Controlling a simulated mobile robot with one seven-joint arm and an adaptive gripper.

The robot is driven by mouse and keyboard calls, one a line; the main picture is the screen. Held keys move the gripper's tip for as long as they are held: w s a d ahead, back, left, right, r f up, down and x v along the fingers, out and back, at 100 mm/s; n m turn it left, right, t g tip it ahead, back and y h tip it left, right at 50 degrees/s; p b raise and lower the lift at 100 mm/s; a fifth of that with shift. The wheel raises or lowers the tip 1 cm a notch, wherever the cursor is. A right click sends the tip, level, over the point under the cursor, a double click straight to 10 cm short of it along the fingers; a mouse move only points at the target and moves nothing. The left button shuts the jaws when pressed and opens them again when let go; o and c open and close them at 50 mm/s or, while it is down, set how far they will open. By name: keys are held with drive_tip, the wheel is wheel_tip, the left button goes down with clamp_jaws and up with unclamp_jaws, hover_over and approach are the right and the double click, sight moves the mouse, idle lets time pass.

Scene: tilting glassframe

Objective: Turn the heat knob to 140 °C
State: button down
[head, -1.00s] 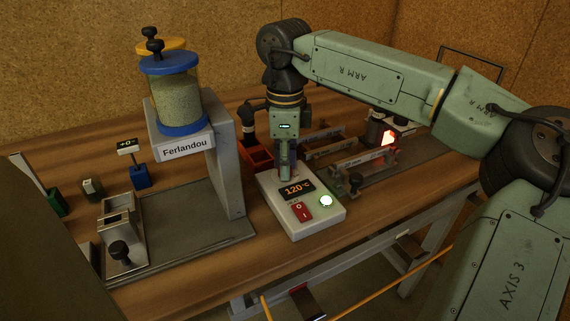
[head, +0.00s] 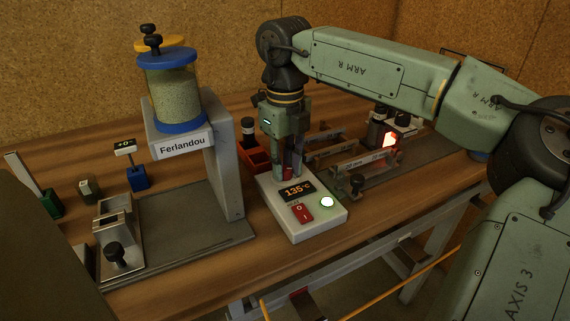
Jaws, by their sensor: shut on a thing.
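The white heat control box (head: 326,223) stands on the wooden bench in the head view. Its display (head: 298,192) reads 135 °C. A red rocker switch (head: 302,213) and a lit greenish-white lamp (head: 327,202) are on its top. My gripper (head: 290,172) points down over the rear of the box, shut on the heat knob. Only a little red of the knob (head: 288,173) shows between the fingers; the rest is hidden.
A stand labelled Ferlandou (head: 228,165) with a jar of granules (head: 172,95) is to the left. An orange-red bin (head: 256,160) is behind the box.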

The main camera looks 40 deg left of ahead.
sight(285, 168)
drive_tip(key=shift+m, duration=0.4)
drive_tip(key=c, duration=1.3)
unclamp_jaws()
drive_tip(key=shift+c, duration=0.2)
wheel_tip(285, 168, up, 12)
